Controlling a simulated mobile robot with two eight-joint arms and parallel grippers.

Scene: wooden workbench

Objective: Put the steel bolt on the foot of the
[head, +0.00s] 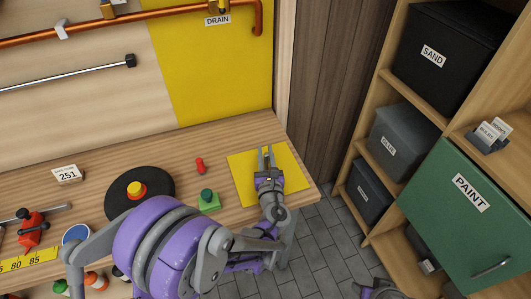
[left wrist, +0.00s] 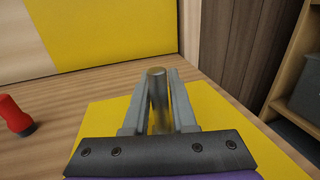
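The steel bolt (left wrist: 157,92) stands between the two fingers of my left gripper (left wrist: 158,100), with its round end pointing up and away in the left wrist view. The fingers are close against it on both sides. In the head view, my left gripper (head: 266,156) is over a yellow square (head: 240,176) at the right end of the bench, and the bolt is hardly visible. Whether the bolt touches the square is hidden. A grey and purple part of mine shows at the bottom edge of the head view, too cut off to read as an open or shut gripper.
A red peg-like piece (head: 199,166), a green block with a knob (head: 208,200) and a black disc (head: 120,196) with a yellow and red piece stand left of the yellow square. A copper pipe runs along the wall. Shelves with boxes (head: 402,138) stand at the right.

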